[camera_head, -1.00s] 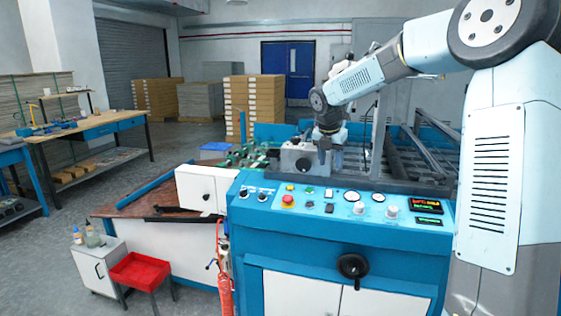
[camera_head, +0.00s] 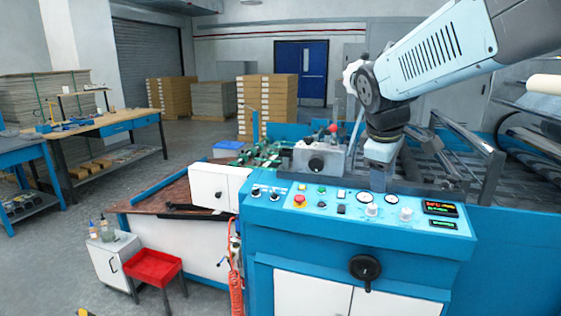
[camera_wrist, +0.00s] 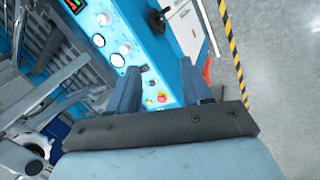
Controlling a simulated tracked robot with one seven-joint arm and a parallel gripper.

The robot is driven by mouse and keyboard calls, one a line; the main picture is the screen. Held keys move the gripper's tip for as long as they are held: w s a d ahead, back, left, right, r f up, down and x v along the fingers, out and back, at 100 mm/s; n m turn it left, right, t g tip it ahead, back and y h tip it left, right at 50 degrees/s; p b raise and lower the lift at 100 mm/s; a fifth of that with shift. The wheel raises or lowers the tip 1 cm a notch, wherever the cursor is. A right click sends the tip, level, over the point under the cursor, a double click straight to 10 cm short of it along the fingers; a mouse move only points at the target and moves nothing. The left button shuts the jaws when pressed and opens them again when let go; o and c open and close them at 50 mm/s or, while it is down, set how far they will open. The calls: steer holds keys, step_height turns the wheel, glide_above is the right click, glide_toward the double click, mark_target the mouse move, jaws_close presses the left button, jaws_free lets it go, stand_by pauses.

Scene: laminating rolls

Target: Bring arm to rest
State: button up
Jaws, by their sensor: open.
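My gripper (camera_head: 379,178) hangs at the end of my arm, fingers pointing down, over the back edge of the blue machine's control panel (camera_head: 330,207) in the head view. In the wrist view my gripper's two fingers (camera_wrist: 160,88) stand apart with nothing between them, so it is open and empty. Beyond them the wrist view shows the control panel with its dials and a red button (camera_wrist: 162,97). My arm is bent and reaches in from the upper right in the head view. I cannot tell the exact height of the fingertips above the panel.
The blue laminating machine (camera_head: 350,250) fills the middle, with rollers and metal bars behind the panel. A red stool (camera_head: 153,267) and white cabinet (camera_head: 108,262) stand at lower left. A workbench (camera_head: 110,124) and stacked pallets (camera_head: 267,105) are farther back. Grey floor at left is open.

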steer(key=s+d+f+m+t+y, duration=0.1)
steer(key=s+f+m+y, duration=0.1)
steer(key=s+m, duration=0.8)
steer(key=s, duration=0.3)
steer(key=shift+s+d+f+t+y, duration=0.15)
steer(key=shift+d+t+y, duration=0.15)
steer(key=shift+d, duration=0.1)
steer(key=shift+c, duration=0.5)
